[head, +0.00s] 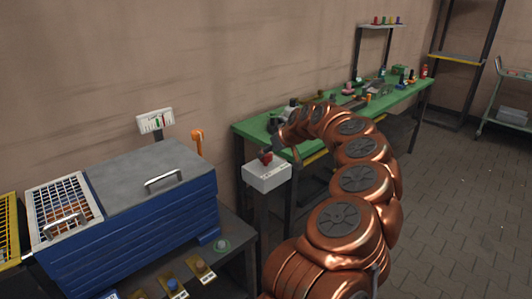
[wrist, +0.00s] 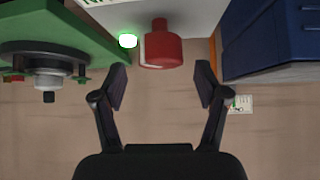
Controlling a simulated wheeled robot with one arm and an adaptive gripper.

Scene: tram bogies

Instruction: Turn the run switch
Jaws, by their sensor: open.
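The run switch (head: 265,157) is a red knob on a pale box (head: 268,178) on a post, between the blue cabinet and the green bench. In the wrist view the red knob (wrist: 162,45) sticks out of the box (wrist: 185,14), with a lit green lamp (wrist: 128,40) beside it. My gripper (wrist: 161,85) is open and empty. Its fingertips are either side of the knob's line, just short of it and apart from it. In the head view my gripper (head: 279,146) is small and partly hidden by the arm, close to the knob.
A blue cabinet (head: 140,235) with a grey lid and handle stands left of the box. The green bench (head: 410,92) behind my arm carries several parts, and a round device (wrist: 48,70) shows at its edge. Paved floor (head: 450,200) is free at right.

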